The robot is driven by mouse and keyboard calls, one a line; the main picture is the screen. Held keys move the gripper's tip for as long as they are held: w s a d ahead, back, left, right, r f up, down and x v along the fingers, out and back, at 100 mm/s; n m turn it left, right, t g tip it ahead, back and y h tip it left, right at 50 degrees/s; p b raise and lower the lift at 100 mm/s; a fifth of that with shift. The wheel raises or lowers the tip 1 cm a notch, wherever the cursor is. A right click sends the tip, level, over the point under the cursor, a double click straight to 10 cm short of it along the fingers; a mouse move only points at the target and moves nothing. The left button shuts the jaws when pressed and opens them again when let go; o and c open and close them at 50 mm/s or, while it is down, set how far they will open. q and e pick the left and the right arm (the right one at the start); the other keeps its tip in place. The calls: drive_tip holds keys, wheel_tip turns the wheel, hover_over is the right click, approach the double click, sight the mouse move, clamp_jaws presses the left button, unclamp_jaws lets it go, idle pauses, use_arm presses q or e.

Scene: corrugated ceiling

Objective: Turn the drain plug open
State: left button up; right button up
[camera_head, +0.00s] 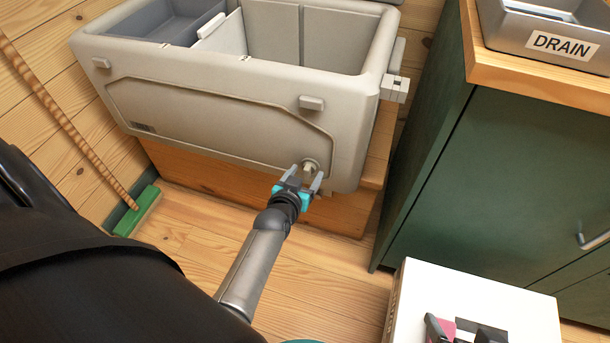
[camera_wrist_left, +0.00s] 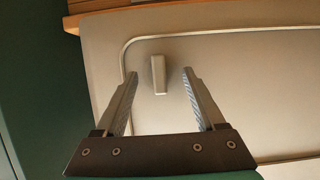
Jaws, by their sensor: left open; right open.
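The drain plug (camera_head: 309,164) is a small pale fitting low on the front of the beige cooler (camera_head: 220,122), near its lower right corner. My left gripper (camera_head: 306,176) is right at the plug, with its fingers open. In the left wrist view, the plug's upright handle (camera_wrist_left: 158,75) shows between the tips of the open left gripper (camera_wrist_left: 157,75). There is a visible gap on each side of the handle. My right gripper (camera_head: 463,330), with pink parts, is at the bottom right and partly cut off by the frame edge. It is open, away from the cooler.
The cooler stands on a wooden base (camera_head: 230,190), its lid off the opening. A green cabinet (camera_head: 500,170) stands close on the right, bearing a tray labelled DRAIN (camera_head: 545,28). A green broom (camera_head: 140,212) leans at left. A white boxy shape (camera_head: 480,290) is at lower right.

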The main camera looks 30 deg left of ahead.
use_arm(q)
clamp_jaws()
idle(0.6)
